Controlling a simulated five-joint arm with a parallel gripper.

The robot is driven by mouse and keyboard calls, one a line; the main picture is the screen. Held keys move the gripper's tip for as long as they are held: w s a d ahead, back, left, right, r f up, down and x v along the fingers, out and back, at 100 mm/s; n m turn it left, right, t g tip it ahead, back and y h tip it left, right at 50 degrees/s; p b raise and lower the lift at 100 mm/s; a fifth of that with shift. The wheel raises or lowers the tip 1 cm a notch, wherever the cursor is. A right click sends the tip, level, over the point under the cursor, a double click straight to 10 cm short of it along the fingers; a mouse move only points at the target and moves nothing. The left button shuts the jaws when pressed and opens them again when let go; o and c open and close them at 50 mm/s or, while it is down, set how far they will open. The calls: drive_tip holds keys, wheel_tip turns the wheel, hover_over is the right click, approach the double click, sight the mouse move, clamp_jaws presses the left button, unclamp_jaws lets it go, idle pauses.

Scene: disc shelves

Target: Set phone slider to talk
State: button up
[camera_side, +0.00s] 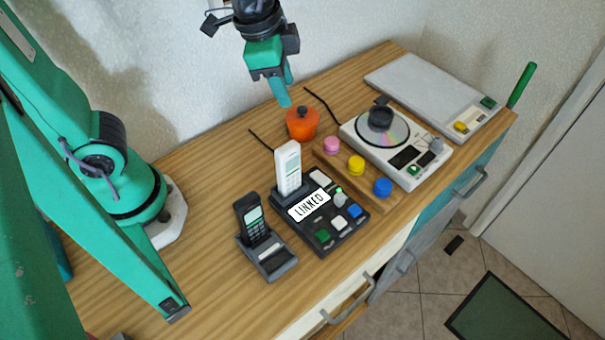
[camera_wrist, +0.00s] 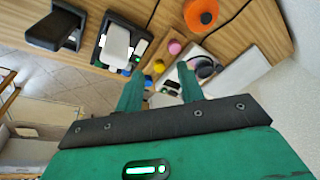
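The black phone console (camera_side: 322,243) stands mid-counter with a white handset (camera_side: 288,168) upright at its back left. Its white label reads "LINKED". A small grey knob (camera_side: 340,201), possibly the slider, sits on its right side near a lit green light; a talk marking cannot be read. Green, white and blue buttons lie along its front. The console also shows in the wrist view (camera_wrist: 104,57), seen from above. My gripper (camera_side: 285,92) hangs above and behind the console, near the orange pot, touching nothing. In the wrist view its two fingers (camera_wrist: 160,78) are apart and empty.
A black handset (camera_side: 252,218) stands in its cradle left of the console. An orange pot (camera_side: 302,124) and pink, yellow and blue knobs (camera_side: 356,166) lie behind and right. A disc player (camera_side: 408,165) and white scale-like device (camera_side: 425,90) stand farther right.

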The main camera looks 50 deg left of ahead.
drive_tip(key=w+d+f+m+g, duration=0.2)
drive_tip(key=d+f+m, duration=0.25)
drive_tip(key=d, duration=0.25)
drive_tip(key=m+y, duration=0.1)
drive_tip(key=m, duration=0.4)
hover_over(340, 195)
drive_tip(key=shift+g, duration=0.4)
wheel_tip(340, 195, down, 6)
drive_tip(key=shift+d+r, duration=0.1)
drive_tip(key=shift+r, duration=0.15)
drive_tip(key=shift+f, duration=0.1)
drive_tip(key=shift+f, duration=3.8)
clamp_jaws()
